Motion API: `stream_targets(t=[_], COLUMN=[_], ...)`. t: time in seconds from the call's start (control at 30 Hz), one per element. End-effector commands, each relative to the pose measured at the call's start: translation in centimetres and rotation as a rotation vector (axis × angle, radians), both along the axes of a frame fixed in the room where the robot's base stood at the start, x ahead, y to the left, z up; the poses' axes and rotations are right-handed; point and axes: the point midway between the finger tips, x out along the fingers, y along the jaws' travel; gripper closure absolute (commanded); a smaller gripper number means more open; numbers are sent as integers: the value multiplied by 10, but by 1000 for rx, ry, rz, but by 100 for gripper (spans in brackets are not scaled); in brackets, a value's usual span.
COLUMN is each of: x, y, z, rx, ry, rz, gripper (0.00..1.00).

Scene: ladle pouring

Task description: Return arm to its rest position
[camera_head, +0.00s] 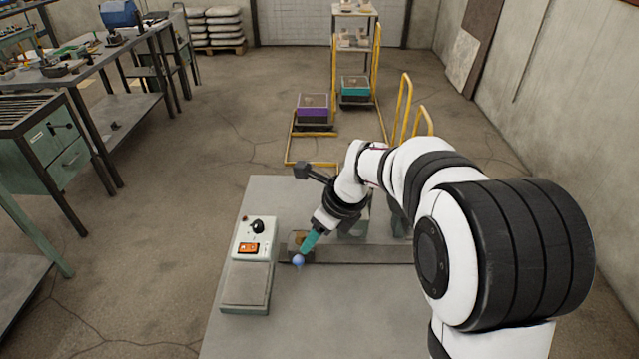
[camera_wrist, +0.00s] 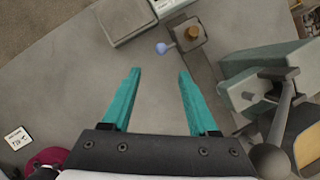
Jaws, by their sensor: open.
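My gripper (camera_wrist: 158,85) shows in the wrist view as two teal fingers spread apart with nothing between them, above bare tabletop. In the head view my gripper (camera_head: 309,241) is over the grey table (camera_head: 330,310), near its middle. A small block with a brass-coloured knob (camera_wrist: 193,32) and a blue ball (camera_wrist: 162,47) on a short stem lie beyond the fingertips in the wrist view. In the head view the blue ball (camera_head: 298,261) appears just below the fingertips; I cannot tell whether they touch. No ladle is clearly recognisable.
A white control box with a plate (camera_head: 246,285) stands on the table's left side. A grey-green machine (camera_wrist: 250,85) with a lever and dark ball (camera_wrist: 270,160) is right of the fingers. A white label (camera_wrist: 17,138) and a dark red object (camera_wrist: 47,160) are at lower left. The front tabletop is clear.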

Motion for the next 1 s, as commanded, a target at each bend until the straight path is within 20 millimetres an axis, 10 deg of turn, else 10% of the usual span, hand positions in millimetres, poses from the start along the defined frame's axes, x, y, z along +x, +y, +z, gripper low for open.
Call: stream_targets(t=[0.17, 0.4, 0.5, 1.0], x=[-52, -244, -290, -309], y=[-17, -68, -77, -81], z=[27, 47, 38, 33], rx=[-81, -275, -291, -293], ry=[-54, -178, -201, -214], rz=[279, 1266, 1513, 1635], gripper=[40, 40, 40, 40])
